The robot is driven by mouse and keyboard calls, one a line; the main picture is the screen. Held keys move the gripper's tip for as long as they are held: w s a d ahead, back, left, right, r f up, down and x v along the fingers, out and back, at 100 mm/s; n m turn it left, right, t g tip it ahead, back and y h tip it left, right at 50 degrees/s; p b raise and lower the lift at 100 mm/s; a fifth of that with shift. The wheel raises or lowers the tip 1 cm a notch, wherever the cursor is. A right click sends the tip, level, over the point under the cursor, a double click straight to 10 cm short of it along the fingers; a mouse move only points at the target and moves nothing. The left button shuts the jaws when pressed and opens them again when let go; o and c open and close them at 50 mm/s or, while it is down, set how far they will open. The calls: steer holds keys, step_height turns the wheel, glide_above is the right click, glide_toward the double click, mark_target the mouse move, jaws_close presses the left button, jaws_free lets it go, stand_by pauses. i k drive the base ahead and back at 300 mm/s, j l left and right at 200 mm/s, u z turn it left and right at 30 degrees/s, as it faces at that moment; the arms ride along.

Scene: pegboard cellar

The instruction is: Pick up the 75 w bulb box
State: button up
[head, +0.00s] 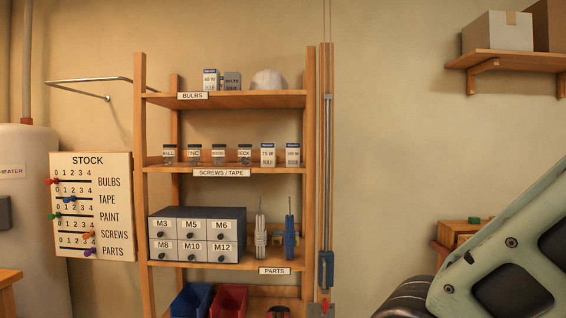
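The 75 W bulb box (267,155) is a small white box with a blue top band. It stands upright on the middle shelf, labelled SCREWS / TAPE, right of the row of jars. A similar box (293,155), seemingly marked 100 W, stands just to its right with a narrow gap. Another similar white and blue box (210,79) stands on the top shelf, labelled BULBS; its number is hard to read. Part of my pale green arm fills the lower right corner. My gripper is not in view.
The wooden shelf unit (145,200) has posts on both sides. Several jars (219,154) stand left of the boxes. A grey drawer cabinet (197,234) is below. A vertical rail (327,180) runs along the right side. The wall right of it is bare up to a wall shelf (510,58).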

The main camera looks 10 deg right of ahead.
mark_target(268, 150)
steer(key=i+z, duration=0.15)
steer(key=i+j+z, duration=0.2)
steer(key=z, duration=0.3)
steer(key=j+z, duration=0.45)
steer(key=i+j, duration=0.05)
